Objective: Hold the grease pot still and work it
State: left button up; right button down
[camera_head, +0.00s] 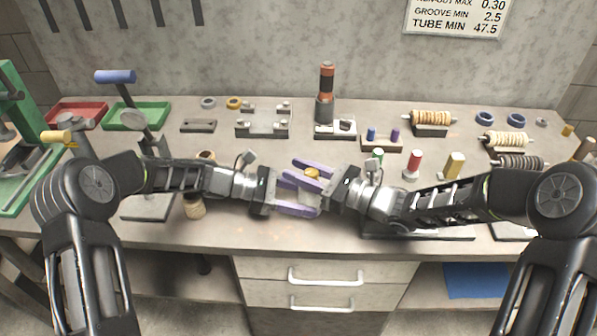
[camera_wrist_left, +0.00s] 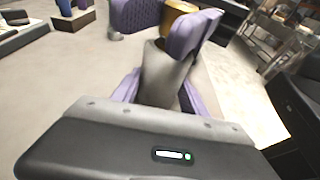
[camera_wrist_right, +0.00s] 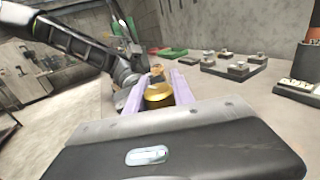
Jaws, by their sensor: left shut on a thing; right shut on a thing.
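The grease pot shows its gold top (camera_head: 312,173) between the two grippers in the head view. Its gold top (camera_wrist_left: 180,10) and grey body (camera_wrist_left: 158,75) also show in the left wrist view. My left gripper (camera_head: 308,203), the lower one, is shut on the grey body. My right gripper (camera_head: 302,176) is shut around the gold part at the top, which fills its purple fingers in the right wrist view (camera_wrist_right: 158,95). The pot is held above the bench, and its lower end is mostly hidden by the left fingers.
The grey bench (camera_head: 200,235) is fairly clear in front. Behind stand a metal fixture (camera_head: 262,122), an orange-topped tool (camera_head: 326,85) and a block with blue and purple pegs (camera_head: 382,142). Red (camera_head: 78,113) and green (camera_head: 137,114) trays lie at the back left. Wound rolls (camera_head: 433,118) stand right.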

aim_at(316, 169)
jog(key=m+t+h, duration=0.3)
jog(key=d+m+t+h, duration=0.1)
jog(key=m+t+h, duration=0.2)
jog(key=h, duration=0.1)
jog(key=w+m+t+h, duration=0.1)
jog(key=m+t+h, duration=0.2)
jog(key=shift+w+d+f+h, duration=0.1)
jog(key=shift+d+f+h, duration=0.1)
jog(key=shift+h, duration=0.1)
jog(key=m+h, duration=0.1)
jog(key=h, duration=0.1)
jog(key=d+m+t+h, duration=0.1)
jog(key=m+h, duration=0.1)
jog(key=h, duration=0.1)
jog(key=shift+w, duration=0.15)
jog(key=m+h, duration=0.1)
jog(key=d+h, duration=0.1)
jog(key=shift+f+m+h, duration=0.15)
jog(key=shift+m+h, duration=0.25)
jog(key=shift+d+m+h, duration=0.1)
jog(key=shift+m+h, duration=0.2)
jog(key=shift+r, duration=0.3)
jog(key=c, duration=1.1)
grip_release()
jog(key=shift+a, duration=0.2)
